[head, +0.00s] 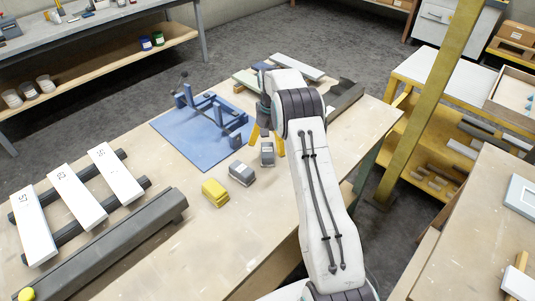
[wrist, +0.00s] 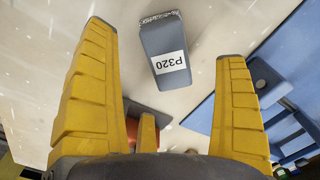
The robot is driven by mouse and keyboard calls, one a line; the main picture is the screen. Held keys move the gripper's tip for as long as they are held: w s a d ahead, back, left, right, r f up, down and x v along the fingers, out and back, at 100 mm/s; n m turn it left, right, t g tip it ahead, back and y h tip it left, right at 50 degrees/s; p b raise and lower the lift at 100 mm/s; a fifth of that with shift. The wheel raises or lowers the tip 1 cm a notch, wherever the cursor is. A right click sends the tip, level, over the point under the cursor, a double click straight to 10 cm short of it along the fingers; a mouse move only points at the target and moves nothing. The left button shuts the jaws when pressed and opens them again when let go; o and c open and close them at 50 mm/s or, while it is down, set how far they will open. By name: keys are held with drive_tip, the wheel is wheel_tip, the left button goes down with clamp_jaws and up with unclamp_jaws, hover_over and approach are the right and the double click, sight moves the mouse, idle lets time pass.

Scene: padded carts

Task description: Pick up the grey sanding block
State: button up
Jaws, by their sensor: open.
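A grey sanding block (wrist: 160,38) with a white P320 label lies on the pale tabletop in the wrist view, between and beyond my fingertips. In the head view, one grey block (head: 267,153) lies just below my gripper (head: 266,148), between its yellow fingers. A second grey block (head: 241,173) lies to its lower left, and a yellow block (head: 215,192) farther left. I cannot tell for certain which grey block the wrist view shows. My gripper is open and empty, with its fingers spread wide; in the wrist view no finger touches the labelled block.
A blue mat (head: 190,147) with a blue clamp-like fixture (head: 205,103) lies left of my gripper. White labelled boards (head: 77,193) rest on dark bars at the left. A dark beam (head: 345,97) lies to the right. Bare tabletop surrounds the blocks.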

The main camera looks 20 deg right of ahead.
sight(270, 149)
drive_tip(key=shift+f+p, duration=0.3)
drive_tip(key=shift+f, duration=1.6)
drive_tip(key=c, duration=1.3)
drive_tip(key=shift+r, duration=0.1)
drive_tip(key=shift+r, duration=0.7)
wheel_tip(270, 149, up, 3)
drive_tip(key=shift+f+b, duration=0.2)
drive_tip(key=shift+b, duration=0.3)
drive_tip(key=s+d+r, duration=0.2)
drive_tip(key=s+d+r+b, duration=0.1)
drive_tip(key=s+d+r, duration=0.1)
drive_tip(key=s+d, duration=0.1)
drive_tip(key=s+d+r+b, duration=0.1)
drive_tip(key=s+d+r, duration=0.2)
drive_tip(key=shift+d, duration=0.25)
